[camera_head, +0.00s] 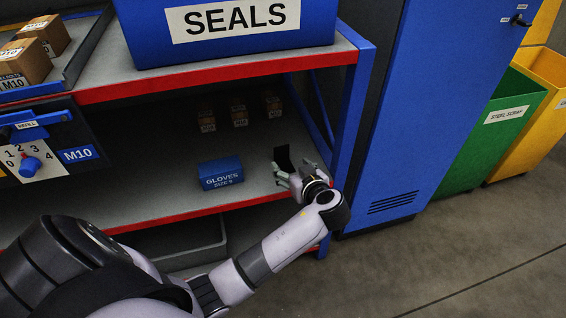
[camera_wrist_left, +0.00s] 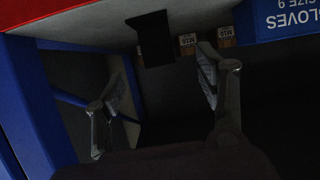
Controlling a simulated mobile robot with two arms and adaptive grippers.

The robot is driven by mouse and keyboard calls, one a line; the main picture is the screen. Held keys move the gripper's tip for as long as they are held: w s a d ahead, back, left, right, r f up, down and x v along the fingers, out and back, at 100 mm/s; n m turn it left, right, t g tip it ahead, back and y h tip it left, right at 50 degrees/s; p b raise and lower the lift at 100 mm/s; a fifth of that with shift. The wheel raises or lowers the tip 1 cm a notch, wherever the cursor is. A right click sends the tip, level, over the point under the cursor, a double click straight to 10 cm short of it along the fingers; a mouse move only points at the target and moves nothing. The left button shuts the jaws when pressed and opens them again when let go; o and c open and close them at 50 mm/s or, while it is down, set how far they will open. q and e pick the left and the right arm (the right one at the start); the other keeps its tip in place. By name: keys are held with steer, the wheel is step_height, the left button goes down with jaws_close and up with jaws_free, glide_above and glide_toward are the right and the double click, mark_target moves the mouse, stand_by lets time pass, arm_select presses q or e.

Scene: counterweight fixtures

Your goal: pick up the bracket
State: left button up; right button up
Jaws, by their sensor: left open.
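The bracket, as far as I can tell, is the dark, flat-faced piece (camera_head: 283,157) on the middle shelf near its right end. It also shows in the left wrist view as a black shape (camera_wrist_left: 154,38) at the top centre, upside down there. Its exact form is too dark to make out. My left gripper (camera_head: 292,172) is open at the shelf's front right, just in front of the bracket. In the left wrist view its two fingers (camera_wrist_left: 161,75) are spread, with the bracket ahead of and between them, and nothing is held. My right gripper is not in view.
A blue gloves box (camera_head: 221,173) stands left of the bracket. Small cartons (camera_head: 239,116) stand behind on the shelf (camera_head: 150,196). A blue SEALS bin (camera_head: 235,50) sits on the shelf above. The rack's blue post (camera_head: 352,125) is close right of my gripper.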

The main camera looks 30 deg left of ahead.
mark_target(282, 154)
arm_select(q)
steer(key=x, duration=0.6)
steer(key=shift+d+b, duration=0.1)
steer(key=shift+b, duration=0.3)
steer(key=x, duration=0.2)
steer(key=b+x, duration=0.1)
steer(key=x, duration=0.2)
steer(key=shift+w+d+f, duration=0.1)
steer(key=shift+w+d, duration=0.05)
steer(key=shift+w, duration=0.15)
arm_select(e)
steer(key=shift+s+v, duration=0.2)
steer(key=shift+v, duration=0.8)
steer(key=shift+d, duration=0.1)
arm_select(q)
steer(key=c, duration=1.5)
